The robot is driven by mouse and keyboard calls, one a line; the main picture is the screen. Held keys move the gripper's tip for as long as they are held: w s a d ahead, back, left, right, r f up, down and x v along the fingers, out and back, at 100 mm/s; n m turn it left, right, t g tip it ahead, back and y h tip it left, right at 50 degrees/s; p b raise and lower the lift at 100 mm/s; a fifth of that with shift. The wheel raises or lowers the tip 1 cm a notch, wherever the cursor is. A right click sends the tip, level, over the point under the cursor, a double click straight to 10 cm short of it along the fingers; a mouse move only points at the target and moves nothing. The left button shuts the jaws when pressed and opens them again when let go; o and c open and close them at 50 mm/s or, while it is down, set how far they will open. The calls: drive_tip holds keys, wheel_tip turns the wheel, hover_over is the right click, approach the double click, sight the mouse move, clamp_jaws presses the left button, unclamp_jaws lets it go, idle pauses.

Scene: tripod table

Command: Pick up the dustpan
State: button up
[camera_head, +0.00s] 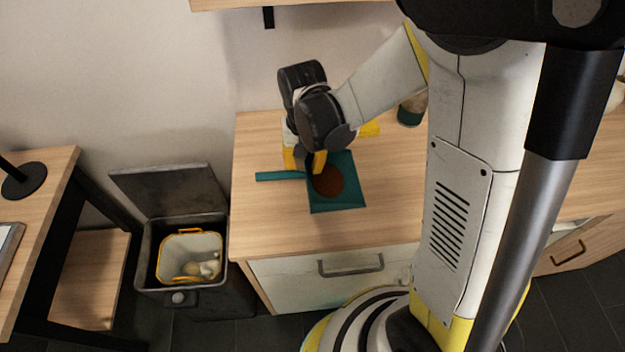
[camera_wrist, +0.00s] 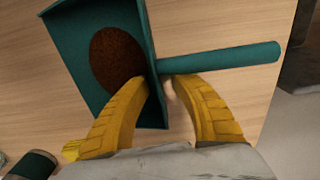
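The teal dustpan (camera_head: 350,202) lies on the wooden counter, with a round brown pile (camera_head: 328,181) in its pan. Its handle (camera_head: 277,176) points left in the head view. In the wrist view the dustpan (camera_wrist: 102,18) is at upper left and its handle (camera_wrist: 225,58) runs to the right. My gripper (camera_head: 305,165) is low over the dustpan where pan and handle meet. In the wrist view its two yellow fingers (camera_wrist: 160,83) are spread apart, with tips near the base of the handle. I cannot tell whether they touch it.
The wooden counter (camera_head: 385,225) has free room around the dustpan. A dark green and brown cup (camera_head: 411,112) stands behind it to the right. An open grey bin (camera_head: 150,245) with a yellow-rimmed bucket (camera_head: 190,238) stands left of the counter. A shelf (camera_head: 290,3) hangs above.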

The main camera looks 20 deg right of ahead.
drive_tip(key=shift+r, duration=0.1)
clamp_jaws()
drive_tip(key=shift+r, duration=0.1)
